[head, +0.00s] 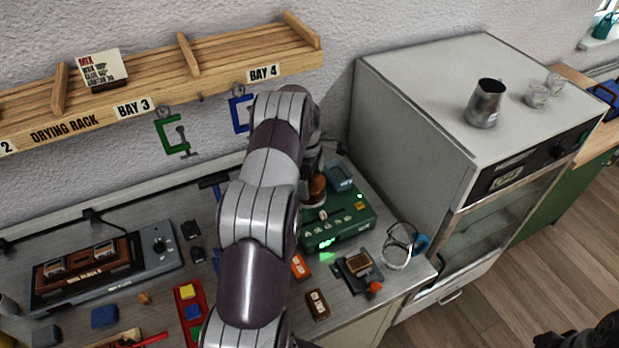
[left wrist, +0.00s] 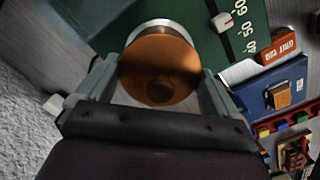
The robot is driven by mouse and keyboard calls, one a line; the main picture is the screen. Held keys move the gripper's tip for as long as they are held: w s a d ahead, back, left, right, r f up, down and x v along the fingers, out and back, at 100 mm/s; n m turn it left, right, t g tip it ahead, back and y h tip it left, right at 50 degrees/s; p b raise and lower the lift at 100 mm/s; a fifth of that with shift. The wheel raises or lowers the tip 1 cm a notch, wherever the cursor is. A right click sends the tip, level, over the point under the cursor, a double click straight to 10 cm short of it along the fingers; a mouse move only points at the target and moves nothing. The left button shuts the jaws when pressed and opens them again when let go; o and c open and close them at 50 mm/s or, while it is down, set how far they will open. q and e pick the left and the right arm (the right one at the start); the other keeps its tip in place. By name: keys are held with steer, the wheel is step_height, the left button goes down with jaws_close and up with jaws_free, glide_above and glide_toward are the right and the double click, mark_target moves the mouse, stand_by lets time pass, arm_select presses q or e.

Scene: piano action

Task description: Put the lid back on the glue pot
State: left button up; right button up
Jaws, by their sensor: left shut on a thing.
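A round copper-brown lid (left wrist: 160,72) with a darker knob sits between the two fingers of my left gripper (left wrist: 158,76), which is shut on it. A pale rim (left wrist: 160,24) shows just beyond the lid's edge; I cannot tell whether the lid touches it. In the head view, the brown lid (head: 317,186) shows beside my left arm, over the back left of the green heater (head: 340,226). My left gripper (head: 313,168) is mostly hidden by the arm there. Dark parts of mine show at the lower right corner, too cut off to read.
A glass jar (head: 398,247) and a small stand with a red knob (head: 360,268) are right and front of the heater. An orange box (head: 301,267) lies in front. The drying rack (head: 150,75) hangs above; a tall grey cabinet (head: 400,150) stands right.

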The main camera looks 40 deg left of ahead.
stand_by(0.4)
arm_select(q)
steer(key=o, duration=0.7)
steer(key=shift+r+p, duration=2.4)
steer(key=shift+r, duration=1.1)
jaws_close()
steer(key=shift+f, duration=0.25)
steer(key=shift+f+b, duration=0.9)
steer(key=shift+f, duration=0.25)
